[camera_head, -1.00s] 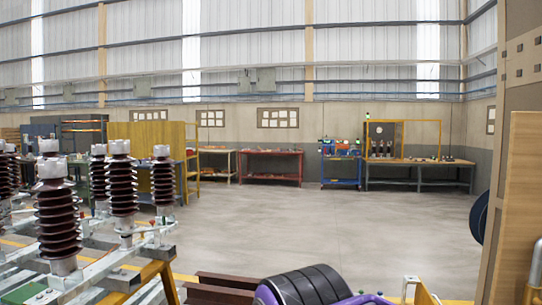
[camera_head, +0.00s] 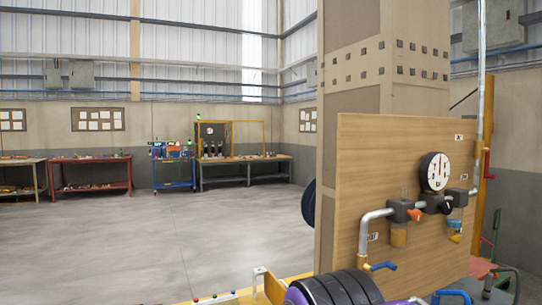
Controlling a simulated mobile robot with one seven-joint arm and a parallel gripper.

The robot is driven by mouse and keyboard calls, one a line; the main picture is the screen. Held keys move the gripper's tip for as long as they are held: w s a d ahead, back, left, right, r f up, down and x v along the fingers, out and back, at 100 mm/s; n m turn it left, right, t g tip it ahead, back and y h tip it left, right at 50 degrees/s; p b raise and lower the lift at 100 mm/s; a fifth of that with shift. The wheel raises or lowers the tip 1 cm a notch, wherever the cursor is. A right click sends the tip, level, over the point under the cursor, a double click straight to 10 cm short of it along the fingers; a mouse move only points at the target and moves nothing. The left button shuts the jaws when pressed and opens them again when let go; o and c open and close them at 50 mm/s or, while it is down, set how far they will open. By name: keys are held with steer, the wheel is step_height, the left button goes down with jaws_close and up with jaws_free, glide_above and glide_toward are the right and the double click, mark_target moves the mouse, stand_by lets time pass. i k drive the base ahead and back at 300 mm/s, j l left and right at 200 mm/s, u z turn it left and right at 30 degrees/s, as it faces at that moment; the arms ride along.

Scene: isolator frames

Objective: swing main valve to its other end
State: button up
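A wooden panel (camera_head: 352,150) stands at the right and carries grey pipework. On it are a round white gauge (camera_head: 435,172), a filter bowl (camera_head: 398,236) and a small orange-red handle (camera_head: 414,214). A blue lever (camera_head: 380,266) sits at the low left end of the pipe. A red lever (camera_head: 487,163) is on the vertical pipe (camera_head: 481,60) at the right edge of the panel. No readable label tells which of these is the main valve.
A tan pillar (camera_head: 350,60) stands behind the panel. A low yellow-edged surface (camera_head: 225,299) with small coloured parts lies at the bottom. Open grey floor (camera_head: 180,230) fills the left middle. A red table (camera_head: 92,186) and a grey workbench (camera_head: 245,178) stand far back.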

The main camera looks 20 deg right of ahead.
mark_target(487, 150)
steer(key=z, duration=1.95)
steer(key=i+l+u, duration=0.1)
steer(key=l, duration=0.25)
steer(key=i+l+u, duration=0.1)
steer(key=i+l, duration=0.2)
steer(key=i+l+u, duration=0.1)
steer(key=l, duration=0.3)
steer(key=i+l+u, duration=0.1)
steer(key=l, duration=0.3)
steer(key=i+l+u, duration=0.1)
steer(key=i+l, duration=0.15)
steer(key=l, duration=0.15)
steer(key=i+l+u, duration=0.1)
steer(key=l, duration=0.3)
steer(key=i+l+u, duration=0.1)
steer(key=l, duration=0.35)
steer(key=i+l+u, duration=0.1)
steer(key=l, duration=0.3)
steer(key=i, duration=0.05)
